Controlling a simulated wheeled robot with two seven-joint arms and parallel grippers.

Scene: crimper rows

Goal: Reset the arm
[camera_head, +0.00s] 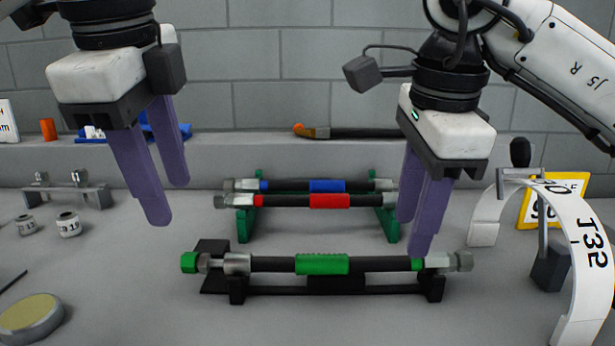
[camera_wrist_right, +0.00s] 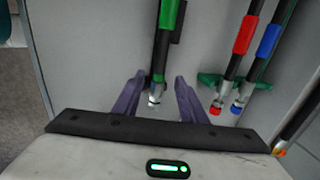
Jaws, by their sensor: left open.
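My left gripper (camera_head: 166,203) hangs at the left in the head view, fingers apart, with nothing between them. My right gripper (camera_head: 413,238) points down at the right end of the green-marked hose (camera_head: 322,264), its fingers apart. In the right wrist view, the right gripper's fingers (camera_wrist_right: 160,82) are spread, with the green-marked hose (camera_wrist_right: 163,42) in line with the gap. I cannot tell whether the fingertips reach down around the hose. The hose lies level on a black stand (camera_head: 335,290).
A red-marked hose (camera_head: 330,201) and a blue-marked hose (camera_head: 327,186) rest on a green stand (camera_head: 246,222) behind. A white arch (camera_head: 590,255) stands at the right by a yellow-framed sign (camera_head: 570,188). Small weights (camera_head: 68,224) and a round tin (camera_head: 30,315) are at the left.

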